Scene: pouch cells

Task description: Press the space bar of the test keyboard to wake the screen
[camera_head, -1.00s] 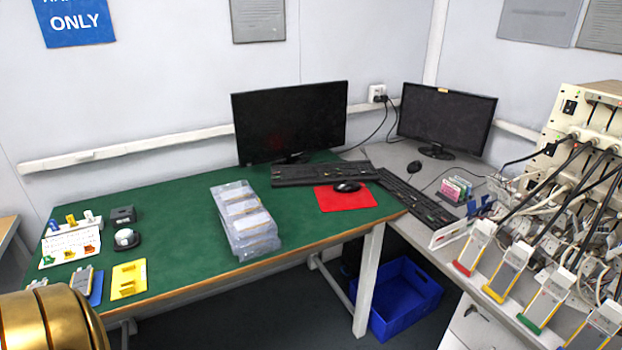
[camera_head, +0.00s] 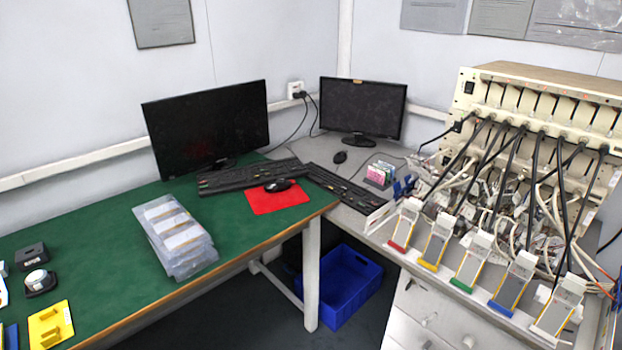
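Two black keyboards are in view. One keyboard (camera_head: 250,176) lies on the green bench below the left monitor (camera_head: 207,128). The other keyboard (camera_head: 345,188) lies on the grey bench below and left of the right monitor (camera_head: 362,108). The frames do not tell which one is the test keyboard. Both screens are dark. The space bars are too small to make out. Neither of my grippers is in view.
A black mouse (camera_head: 278,185) rests on a red mat (camera_head: 262,201). Clear trays (camera_head: 177,238) are stacked on the green bench (camera_head: 110,290). A tester rack (camera_head: 545,115) with cables and coloured cell holders (camera_head: 437,240) fills the right. A blue crate (camera_head: 342,285) stands on the floor below.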

